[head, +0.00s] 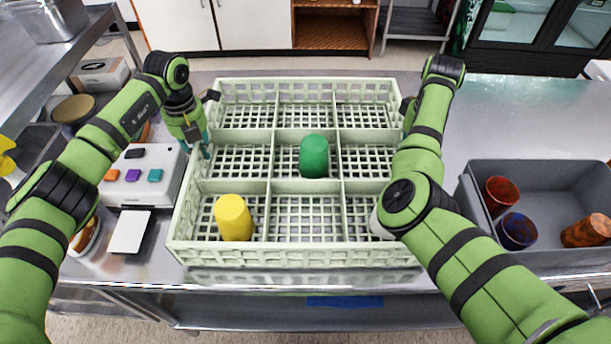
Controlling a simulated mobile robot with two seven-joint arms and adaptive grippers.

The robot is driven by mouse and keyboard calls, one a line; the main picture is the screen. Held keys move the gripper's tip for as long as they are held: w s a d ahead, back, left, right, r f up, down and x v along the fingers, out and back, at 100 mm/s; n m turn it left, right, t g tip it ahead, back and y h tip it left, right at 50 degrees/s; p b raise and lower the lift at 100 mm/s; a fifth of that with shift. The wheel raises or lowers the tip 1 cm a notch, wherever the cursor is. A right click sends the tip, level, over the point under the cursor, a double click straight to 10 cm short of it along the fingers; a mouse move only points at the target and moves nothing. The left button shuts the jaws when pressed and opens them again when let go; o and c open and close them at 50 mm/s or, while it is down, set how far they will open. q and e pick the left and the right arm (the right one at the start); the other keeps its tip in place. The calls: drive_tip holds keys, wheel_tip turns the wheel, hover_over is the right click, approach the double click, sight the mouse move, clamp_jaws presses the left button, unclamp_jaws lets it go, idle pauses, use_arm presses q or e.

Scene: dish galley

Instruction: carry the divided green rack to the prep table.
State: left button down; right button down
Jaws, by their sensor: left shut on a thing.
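The divided green rack (270,187), pale green with a lattice floor and a grid of compartments, is in front of me over the steel counter. A green cup (314,157) stands in its centre compartment and a yellow cup (235,218) in its front left one. A whitish item (379,225) in the front right compartment is mostly hidden by my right arm. My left gripper (205,132) is shut on the rack's left wall. My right gripper (406,106) is at the right wall, mostly hidden behind its arm. I cannot tell whether the rack touches the counter.
A grey bin (560,185) with several dark red and blue cups stands to the right. A white box with coloured buttons (143,178) and a white card (129,232) lie close to the left. A steel shelf (40,70) rises at far left. The counter's back right (500,115) is clear.

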use_arm(q)
drive_tip(key=shift+f+b, duration=0.45)
drive_tip(key=shift+f, duration=0.05)
use_arm(e)
drive_tip(key=shift+f, duration=0.45)
use_arm(q)
drive_tip(key=c, duration=1.5)
unclamp_jaws()
drive_tip(key=shift+f, duration=0.2)
use_arm(e)
drive_tip(key=c, duration=1.5)
unclamp_jaws()
drive_tip(key=shift+f, duration=0.2)
use_arm(q)
drive_tip(key=o, duration=0.3)
drive_tip(key=shift+s+r, duration=0.1)
use_arm(e)
drive_tip(key=o, duration=0.3)
drive_tip(key=shift+s+r, duration=0.1)
use_arm(q)
drive_tip(key=shift+o, duration=0.2)
drive_tip(key=shift+s+r, duration=0.1)
use_arm(e)
drive_tip(key=shift+o, duration=0.2)
drive_tip(key=shift+s+r, duration=0.1)
